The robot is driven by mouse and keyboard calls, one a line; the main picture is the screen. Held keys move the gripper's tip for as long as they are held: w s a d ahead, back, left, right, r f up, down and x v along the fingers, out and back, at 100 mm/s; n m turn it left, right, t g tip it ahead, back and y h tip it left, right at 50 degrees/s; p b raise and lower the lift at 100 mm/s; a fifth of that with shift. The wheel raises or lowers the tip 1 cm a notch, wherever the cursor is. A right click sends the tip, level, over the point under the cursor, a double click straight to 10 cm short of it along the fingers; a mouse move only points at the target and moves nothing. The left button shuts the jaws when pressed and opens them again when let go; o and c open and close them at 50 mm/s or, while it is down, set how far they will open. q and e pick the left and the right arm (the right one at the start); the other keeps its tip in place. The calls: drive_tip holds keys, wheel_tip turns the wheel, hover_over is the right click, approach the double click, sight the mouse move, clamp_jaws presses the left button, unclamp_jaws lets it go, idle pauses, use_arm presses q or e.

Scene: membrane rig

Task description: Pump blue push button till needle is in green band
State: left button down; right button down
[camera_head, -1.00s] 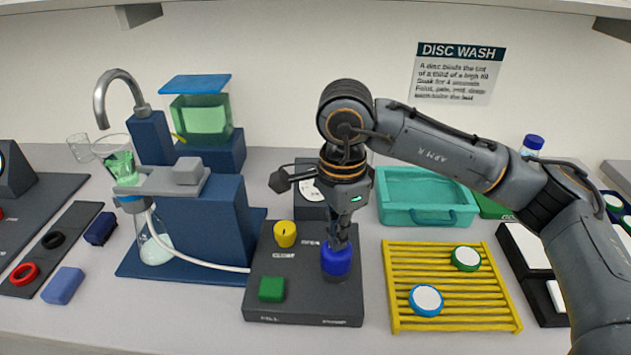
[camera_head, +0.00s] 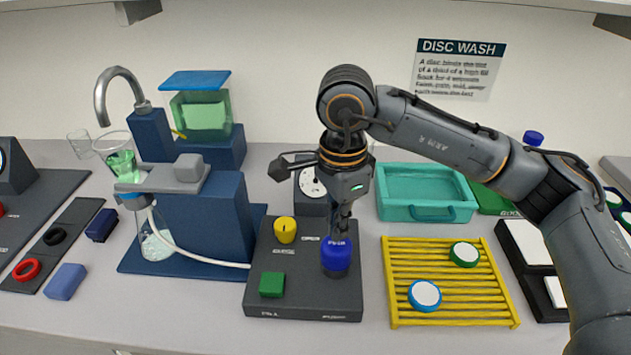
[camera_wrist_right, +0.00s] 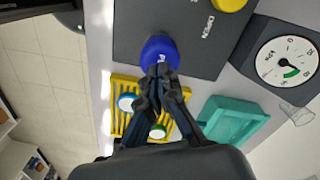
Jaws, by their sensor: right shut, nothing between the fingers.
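The blue push button (camera_head: 336,258) stands on the dark control panel (camera_head: 305,302), at its right side. My right gripper (camera_head: 340,236) is shut and empty, pointing down with its fingertips at the button's top. In the right wrist view the closed fingertips (camera_wrist_right: 161,70) overlap the edge of the blue button (camera_wrist_right: 158,50); I cannot tell whether they press it. The white gauge (camera_head: 312,182) is partly hidden by my gripper in the head view. The gauge (camera_wrist_right: 285,60) shows a green band in the wrist view, but the needle's exact position is unclear. My left gripper is out of view.
A yellow knob (camera_head: 285,230) and a green button (camera_head: 272,285) share the panel. A yellow rack (camera_head: 452,315) with two discs lies to the right, with a teal tray (camera_head: 425,213) behind it. A blue stand (camera_head: 220,215) with a flask (camera_head: 158,245) is left.

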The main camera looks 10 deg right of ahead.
sight(337, 243)
drive_tip(key=shift+f, duration=0.1)
wheel_tip(337, 243, down, 4)
drive_tip(key=b, duration=0.4)
drive_tip(key=shift+f+b, duration=0.25)
drive_tip(key=shift+b, duration=0.05)
drive_tip(key=shift+r+p, duration=0.5)
drive_tip(key=shift+r, duration=0.3)
drive_tip(key=shift+r+p, duration=0.7)
drive_tip(key=shift+r, duration=0.85)
